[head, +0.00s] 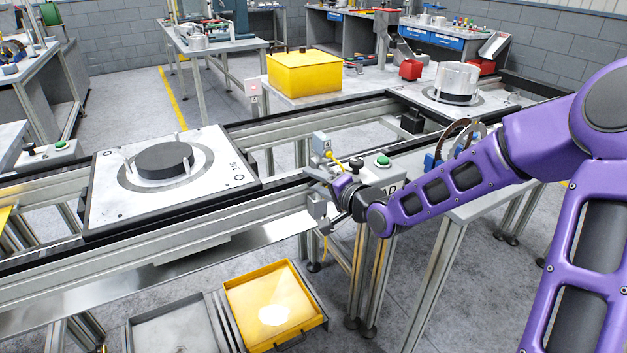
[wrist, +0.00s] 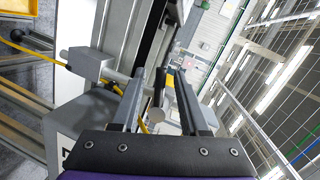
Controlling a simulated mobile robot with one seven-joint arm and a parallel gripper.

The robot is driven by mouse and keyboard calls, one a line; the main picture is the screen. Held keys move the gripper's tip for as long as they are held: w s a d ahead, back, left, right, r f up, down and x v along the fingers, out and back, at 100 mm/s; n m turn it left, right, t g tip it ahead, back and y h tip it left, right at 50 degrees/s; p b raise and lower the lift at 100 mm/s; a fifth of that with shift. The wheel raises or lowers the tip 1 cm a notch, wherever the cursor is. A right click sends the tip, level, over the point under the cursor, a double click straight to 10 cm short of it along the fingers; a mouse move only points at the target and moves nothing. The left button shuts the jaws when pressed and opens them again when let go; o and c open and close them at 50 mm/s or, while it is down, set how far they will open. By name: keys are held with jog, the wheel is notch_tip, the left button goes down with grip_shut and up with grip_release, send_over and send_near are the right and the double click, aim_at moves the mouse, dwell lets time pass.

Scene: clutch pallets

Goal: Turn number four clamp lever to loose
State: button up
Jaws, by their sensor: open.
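In the head view, a small grey block (head: 321,143) with a label too small to read stands at the near conveyor's edge. A yellow-tipped lever (head: 335,159) sticks out just below it; I cannot read a number four. My gripper (head: 318,186) is just below this lever, at the rail's end. In the wrist view, my gripper (wrist: 160,72) is open, its two grey fingers apart. A grey round-ended rod (wrist: 156,112) shows between the fingers, with a dark and yellow part (wrist: 168,82) beyond. I cannot tell whether a finger touches either.
A pedestal with a green button (head: 382,160) stands right beside my gripper. A pallet (head: 226,178) with a dark disc lies on the conveyor to the left. In the wrist view, a grey box (wrist: 88,64) with a yellow cable is close left. A yellow tray (head: 300,318) lies below.

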grip_shut()
jog(key=shift+r, duration=0.1)
jog(key=shift+r+p, duration=0.2)
jog(key=shift+p, duration=0.5)
jog(key=shift+m+y+p, duration=0.3)
jog(key=shift+m+p, duration=0.2)
jog(key=shift+p, duration=0.2)
grip_release()
